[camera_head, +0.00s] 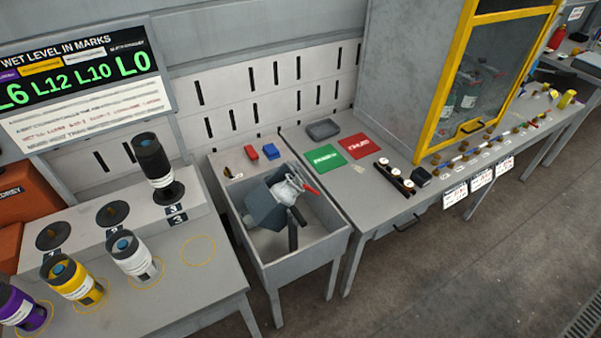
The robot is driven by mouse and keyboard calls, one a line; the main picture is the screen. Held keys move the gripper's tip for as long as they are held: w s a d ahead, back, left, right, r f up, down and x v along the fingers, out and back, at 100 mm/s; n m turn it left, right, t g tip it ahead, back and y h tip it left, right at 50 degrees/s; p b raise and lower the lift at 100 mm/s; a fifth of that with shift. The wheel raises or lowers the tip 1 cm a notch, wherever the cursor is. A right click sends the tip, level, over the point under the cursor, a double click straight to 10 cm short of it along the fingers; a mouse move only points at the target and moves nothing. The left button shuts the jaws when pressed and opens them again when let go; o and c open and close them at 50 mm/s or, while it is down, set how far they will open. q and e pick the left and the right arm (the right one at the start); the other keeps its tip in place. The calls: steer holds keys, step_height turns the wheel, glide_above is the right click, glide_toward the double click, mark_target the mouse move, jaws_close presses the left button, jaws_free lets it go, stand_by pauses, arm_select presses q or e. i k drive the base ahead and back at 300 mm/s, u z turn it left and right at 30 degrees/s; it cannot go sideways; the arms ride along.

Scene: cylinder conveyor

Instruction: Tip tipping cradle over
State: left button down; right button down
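What looks like the tipping cradle (266,207) stands in a grey open basin (302,258) at the picture's middle. It has a dark blue-grey body, a silver fitting (287,190) on top, a red lever (306,187) pointing right and a dark rod (292,238) hanging down at the front. The body looks tilted; I cannot tell whether anything sits inside it. Neither of my grippers is in view.
A black cylinder (152,156) stands on a raised ledge. White (131,254), yellow (73,281) and purple (18,306) cylinders stand on the left bench, near an empty yellow ring (198,250). A yellow-framed cabinet (449,80) stands right. Floor is clear in front.

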mark_target(265, 212)
steer(key=z, duration=0.5)
steer(key=k, duration=0.6)
steer(key=z, duration=1.1)
steer(key=i, duration=1.1)
steer(key=u, duration=0.65)
steer(key=i, duration=0.8)
steer(key=u, duration=0.9)
